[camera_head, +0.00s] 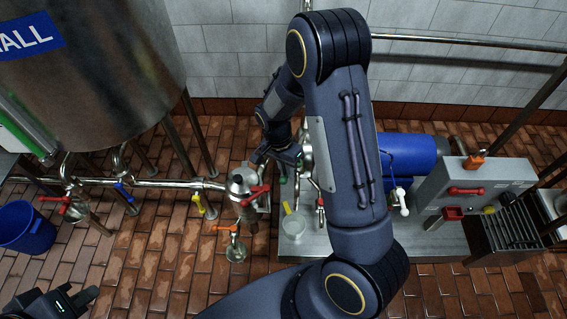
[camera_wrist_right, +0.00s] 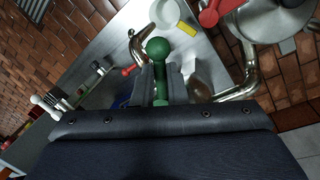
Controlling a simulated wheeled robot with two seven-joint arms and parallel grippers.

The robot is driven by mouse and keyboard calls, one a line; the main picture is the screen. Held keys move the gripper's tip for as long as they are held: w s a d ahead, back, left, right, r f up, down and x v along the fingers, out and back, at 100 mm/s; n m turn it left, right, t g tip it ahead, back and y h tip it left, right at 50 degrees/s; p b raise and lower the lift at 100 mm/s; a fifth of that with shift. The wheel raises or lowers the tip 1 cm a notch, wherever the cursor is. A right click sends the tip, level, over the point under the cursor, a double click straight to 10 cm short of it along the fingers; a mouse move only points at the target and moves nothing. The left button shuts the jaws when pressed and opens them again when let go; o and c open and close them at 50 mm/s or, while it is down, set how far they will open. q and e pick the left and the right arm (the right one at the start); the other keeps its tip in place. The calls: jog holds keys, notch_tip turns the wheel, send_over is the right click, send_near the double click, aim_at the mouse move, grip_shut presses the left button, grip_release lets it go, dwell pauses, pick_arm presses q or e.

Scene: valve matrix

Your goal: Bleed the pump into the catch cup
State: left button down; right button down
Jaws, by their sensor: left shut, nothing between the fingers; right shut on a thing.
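My right gripper (camera_head: 287,160) is shut on a green-knobbed handle; the green knob (camera_wrist_right: 158,48) stands up between its fingers in the right wrist view. A sliver of green (camera_head: 282,179) shows below the gripper in the head view. A pale cup (camera_head: 293,227) stands on the steel bench in front of that spot, beside a yellow piece (camera_head: 287,208). The cup also shows at the top of the right wrist view (camera_wrist_right: 165,13). The blue motor (camera_head: 408,156) lies behind my right arm, which hides much of the pump. My left gripper (camera_head: 72,301) is shut and empty at the lower left.
A steel tank (camera_head: 90,80) fills the upper left. A pipe with red, blue and yellow handles runs to a steel canister (camera_head: 243,184). A blue bucket (camera_head: 24,228) stands at left. A grey control box (camera_head: 475,190) sits at right.

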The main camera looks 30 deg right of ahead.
jog(key=shift+s+d+n+t+h, duration=0.15)
jog(key=shift+s+d+n, duration=0.2)
jog(key=shift+n, duration=0.8)
jog(key=shift+s+d+n+t+h, duration=0.25)
jog(key=shift+s+n, duration=0.15)
jog(key=shift+n, duration=0.7)
jog(key=shift+s+d+n+t+h, duration=0.1)
jog(key=shift+s+d+n, duration=0.25)
jog(key=shift+n, duration=0.8)
jog(key=shift+s, duration=0.1)
jog(key=c, duration=1.5)
grip_release()
jog(key=shift+o, duration=0.2)
notch_tip(320, 180, up, 8)
jog(key=a+p, duration=0.1)
jog(key=p, duration=0.1)
jog(key=shift+w+a+f, duration=0.15)
jog(key=shift+w+a, duration=0.05)
jog(key=shift+w, duration=0.2)
